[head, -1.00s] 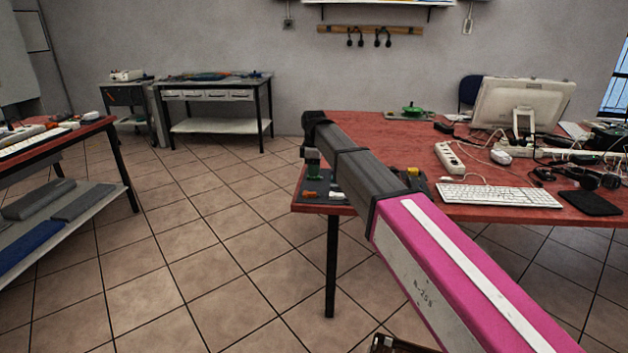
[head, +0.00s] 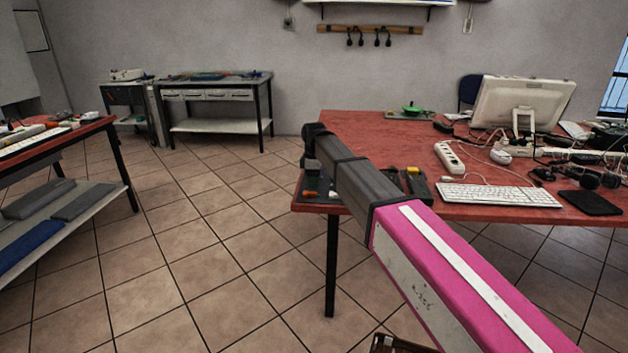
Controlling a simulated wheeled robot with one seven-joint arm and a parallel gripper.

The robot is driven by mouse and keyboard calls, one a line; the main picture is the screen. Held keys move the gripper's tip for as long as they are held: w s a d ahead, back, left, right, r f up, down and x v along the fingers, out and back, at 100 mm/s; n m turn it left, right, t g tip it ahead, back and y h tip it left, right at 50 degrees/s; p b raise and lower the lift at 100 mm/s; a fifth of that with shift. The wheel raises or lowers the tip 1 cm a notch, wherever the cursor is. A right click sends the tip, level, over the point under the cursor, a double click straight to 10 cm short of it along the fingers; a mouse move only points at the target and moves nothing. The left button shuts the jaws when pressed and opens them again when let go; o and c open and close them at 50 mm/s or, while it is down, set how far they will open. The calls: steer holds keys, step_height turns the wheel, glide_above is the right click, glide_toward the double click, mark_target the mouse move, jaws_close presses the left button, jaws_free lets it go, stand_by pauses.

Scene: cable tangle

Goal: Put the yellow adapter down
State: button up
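My gripper (head: 312,166) is at the far end of my pink and dark grey arm, low over the near left corner of the red table (head: 375,126). It is small and dark here, and its fingers cannot be made out, nor what is between them. No yellow adapter can be clearly told in this view. A small yellow patch (head: 411,171) shows on a dark object just right of my arm, on the table; I cannot tell if it is the adapter.
A dark mat with small orange and white pieces (head: 312,194) lies under my gripper at the table corner. A power strip (head: 449,157), keyboard (head: 499,195), monitor (head: 520,104) and tangled cables fill the table's right. The back middle is clear.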

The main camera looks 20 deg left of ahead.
step_height(320, 180, up, 12)
steer(key=shift+r, duration=0.15)
stand_by(0.5)
steer(key=shift+s, duration=0.1)
stand_by(0.3)
